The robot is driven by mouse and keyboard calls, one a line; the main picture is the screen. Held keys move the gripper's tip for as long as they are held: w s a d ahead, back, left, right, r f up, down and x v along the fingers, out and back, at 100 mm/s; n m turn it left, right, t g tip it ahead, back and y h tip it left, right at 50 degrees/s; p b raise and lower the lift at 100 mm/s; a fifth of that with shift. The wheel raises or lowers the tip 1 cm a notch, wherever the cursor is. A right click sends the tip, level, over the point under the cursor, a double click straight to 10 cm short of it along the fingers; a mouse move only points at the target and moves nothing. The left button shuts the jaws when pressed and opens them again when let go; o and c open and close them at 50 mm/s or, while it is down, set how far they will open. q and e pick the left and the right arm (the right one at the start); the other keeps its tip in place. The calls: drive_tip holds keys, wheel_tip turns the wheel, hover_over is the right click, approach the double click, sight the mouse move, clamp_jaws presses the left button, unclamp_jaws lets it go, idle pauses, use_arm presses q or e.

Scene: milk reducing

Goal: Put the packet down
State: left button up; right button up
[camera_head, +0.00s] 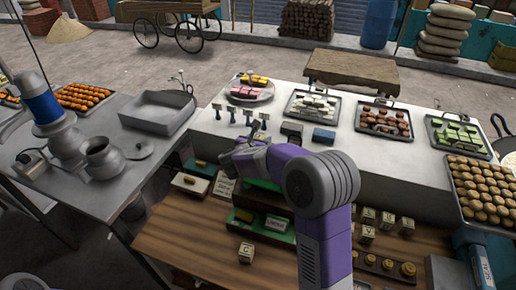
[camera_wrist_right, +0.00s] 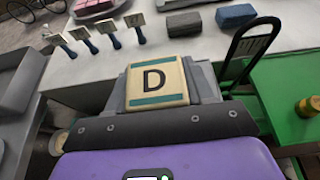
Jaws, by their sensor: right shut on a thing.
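The packet is a small cream block with green bands and a black letter D (camera_wrist_right: 157,82); it shows in the right wrist view. My right gripper (camera_head: 236,155) is shut on it, with a grey finger on each side. In the head view the gripper is over the front edge of the white counter (camera_head: 385,165), and the arm and hand hide the packet. The packet's underside is hidden, so I cannot tell whether it touches anything. My left gripper is not in view.
A green tray (camera_head: 244,231) and a lettered block C (camera_head: 246,253) are on the wooden lower shelf (camera_head: 180,235). Small upright signs (camera_wrist_right: 100,40) stand on the counter beyond the packet. A blue block (camera_head: 323,136) and a grey block (camera_head: 291,129) lie nearby.

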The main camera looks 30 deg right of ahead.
wheel_tip(320, 180, down, 4)
drive_tip(key=shift+w+f, duration=0.15)
idle(0.3)
